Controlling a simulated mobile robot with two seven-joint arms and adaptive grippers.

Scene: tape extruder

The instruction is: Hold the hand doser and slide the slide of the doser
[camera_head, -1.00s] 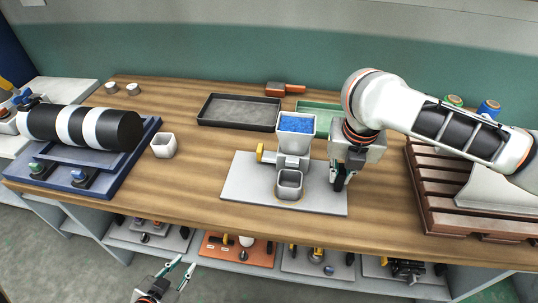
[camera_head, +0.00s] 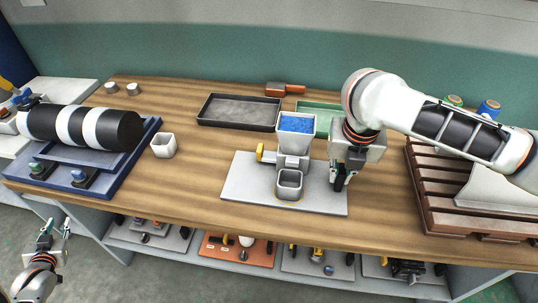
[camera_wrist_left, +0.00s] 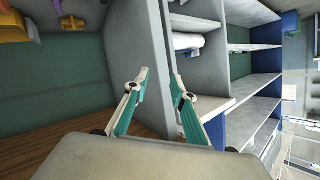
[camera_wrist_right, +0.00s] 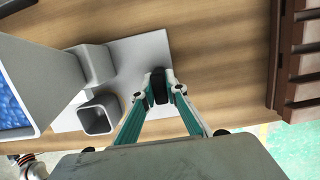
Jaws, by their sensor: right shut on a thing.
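The hand doser (camera_head: 295,146) is a grey hopper filled with blue pellets, standing on a light grey plate (camera_head: 242,182). A yellow knob (camera_head: 263,153) sticks out on its left side, likely the end of the slide. A grey square cup (camera_head: 289,186) is in front of the hopper. My right gripper (camera_head: 341,183) is at the doser's right side; in the right wrist view it is shut on a black handle (camera_wrist_right: 159,88) over the plate. My left gripper (camera_head: 53,235) is open and empty, off the table's front edge at the lower left; its spread fingers show in the left wrist view (camera_wrist_left: 160,78).
A blue base (camera_head: 118,163) with a black-and-white cylinder stands at the left. A white cup (camera_head: 163,145) stands between it and the doser. Black (camera_head: 204,121) and green (camera_head: 329,108) trays are behind, a brown slatted rack (camera_head: 426,190) right. The front table strip is clear.

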